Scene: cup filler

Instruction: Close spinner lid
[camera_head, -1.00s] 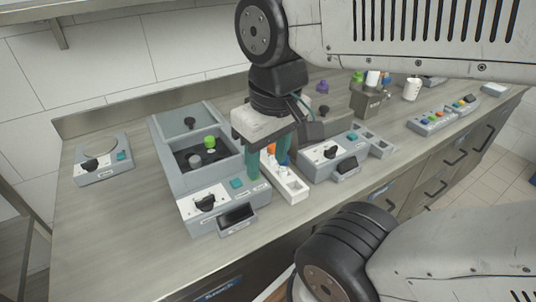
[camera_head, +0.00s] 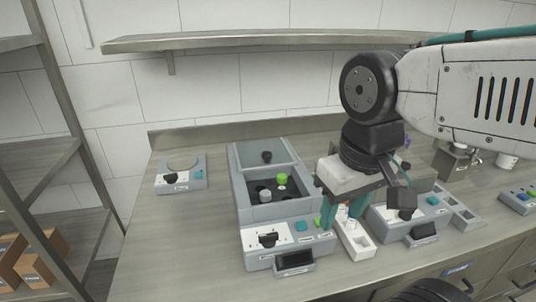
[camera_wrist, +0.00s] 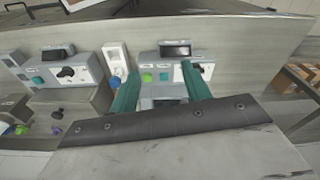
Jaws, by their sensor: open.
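The spinner is a grey box (camera_head: 241,215) on the counter, left of my gripper in the head view. Its lid (camera_head: 250,153), a greyish panel with a black knob (camera_head: 267,157), sits at the back, leaving the dark well in front uncovered. A green-capped vial (camera_head: 282,180) and a grey-capped vial (camera_head: 265,196) show in the well. My gripper (camera_head: 341,220) is open, its teal fingers pointing down beside the spinner's right side, apart from the lid. In the wrist view, the open fingers (camera_wrist: 160,84) frame part of the spinner, with its front panel (camera_wrist: 170,68) beyond; the lid cannot be made out.
A white rack (camera_head: 357,243) stands just right of the spinner, partly behind my fingers. A second grey device (camera_head: 408,222) stands further right. A small grey device (camera_head: 181,178) is at left, with bare counter around it. A shelf (camera_head: 240,39) hangs on the wall above.

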